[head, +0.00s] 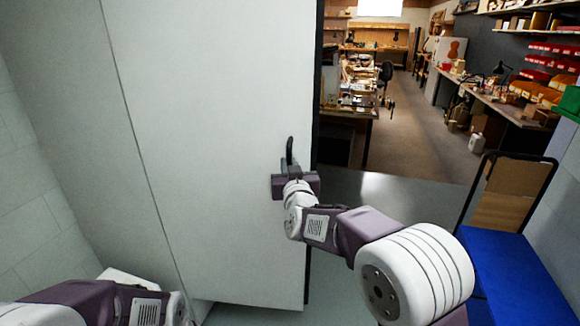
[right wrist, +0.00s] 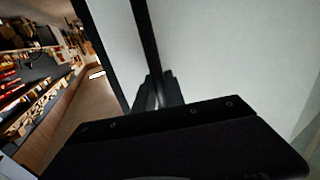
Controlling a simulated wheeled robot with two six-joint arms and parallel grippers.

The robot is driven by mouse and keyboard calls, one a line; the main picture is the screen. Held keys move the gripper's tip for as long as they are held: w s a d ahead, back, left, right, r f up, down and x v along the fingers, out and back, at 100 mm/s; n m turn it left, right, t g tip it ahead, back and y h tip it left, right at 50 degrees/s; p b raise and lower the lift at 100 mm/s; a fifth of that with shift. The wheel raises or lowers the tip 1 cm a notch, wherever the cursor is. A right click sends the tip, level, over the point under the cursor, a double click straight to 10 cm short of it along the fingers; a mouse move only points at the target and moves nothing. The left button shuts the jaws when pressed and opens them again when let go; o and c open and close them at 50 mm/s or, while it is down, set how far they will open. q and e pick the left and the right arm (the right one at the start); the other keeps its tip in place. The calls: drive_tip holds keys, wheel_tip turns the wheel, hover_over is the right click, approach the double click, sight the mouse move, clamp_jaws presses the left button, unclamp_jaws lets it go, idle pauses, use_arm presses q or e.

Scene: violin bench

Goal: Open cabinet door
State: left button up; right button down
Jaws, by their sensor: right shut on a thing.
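The tall white cabinet door (head: 215,110) fills the left and middle of the head view, with a dark right edge. A thin slanted seam separates it from another white panel (head: 70,110) on the left. The dark upright handle (head: 290,152) is near the door's right edge; it also shows as a dark bar in the right wrist view (right wrist: 145,35). My right gripper (head: 293,178) is shut on the handle's lower part, and its fingers show around the bar in the right wrist view (right wrist: 155,92). My left arm shows at the bottom left; its gripper is out of view.
A blue platform cart (head: 515,275) with a dark frame handle stands at the lower right. A cluttered workbench (head: 350,100) is behind the door's edge. Shelves and a long bench (head: 500,110) line the right wall. Open floor (head: 420,130) runs between them. A pale block wall (head: 30,220) is at left.

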drive_tip(key=shift+r, duration=0.15)
drive_tip(key=c, duration=1.7)
unclamp_jaws()
drive_tip(key=shift+s, duration=0.1)
drive_tip(key=s, duration=0.9)
drive_tip(key=shift+d+b, duration=0.35)
drive_tip(key=shift+b, duration=0.1)
